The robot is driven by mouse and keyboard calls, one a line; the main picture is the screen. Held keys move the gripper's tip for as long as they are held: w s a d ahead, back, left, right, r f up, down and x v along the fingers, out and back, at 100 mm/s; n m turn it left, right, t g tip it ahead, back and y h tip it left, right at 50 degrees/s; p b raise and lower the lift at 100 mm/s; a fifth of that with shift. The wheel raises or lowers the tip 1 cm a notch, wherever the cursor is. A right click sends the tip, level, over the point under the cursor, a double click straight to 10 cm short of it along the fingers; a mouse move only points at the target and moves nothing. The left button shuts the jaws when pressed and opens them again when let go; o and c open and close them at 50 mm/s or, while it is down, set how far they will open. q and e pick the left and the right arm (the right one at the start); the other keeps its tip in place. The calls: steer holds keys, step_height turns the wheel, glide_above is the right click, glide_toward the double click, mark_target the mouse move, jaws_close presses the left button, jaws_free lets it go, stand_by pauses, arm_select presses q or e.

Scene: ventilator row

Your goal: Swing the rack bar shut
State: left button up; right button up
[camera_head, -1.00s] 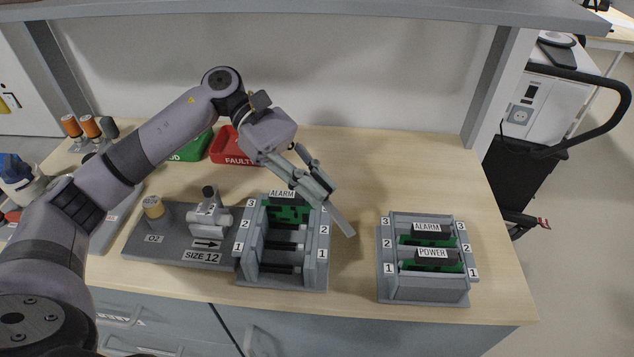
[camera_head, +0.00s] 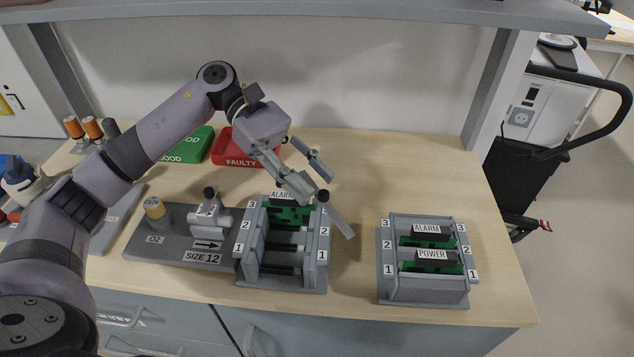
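The rack bar (camera_head: 339,218) is a flat grey bar with a black knob. It sticks out at a slant beyond the right side of the left rack (camera_head: 311,283), not lying across its slots. That rack has a green ALARM board (camera_head: 287,213) in slot 3; slots 2 and 1 show no board. My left gripper (camera_head: 319,186) hangs over the rack's back right corner with its fingers apart. The black knob shows just below the fingertips; I cannot tell whether they touch it. My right gripper is out of view.
A second rack (camera_head: 425,292) with ALARM and POWER boards stands to the right. A fixture marked SIZE 12 (camera_head: 175,246) adjoins the left rack. Red FAULTY (camera_head: 232,150) and green (camera_head: 193,147) trays lie behind. A shelf edge (camera_head: 330,12) crosses above. The back right table is clear.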

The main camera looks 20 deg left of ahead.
arm_select(q)
steer(key=v, duration=1)
steer(key=shift+c, duration=0.4)
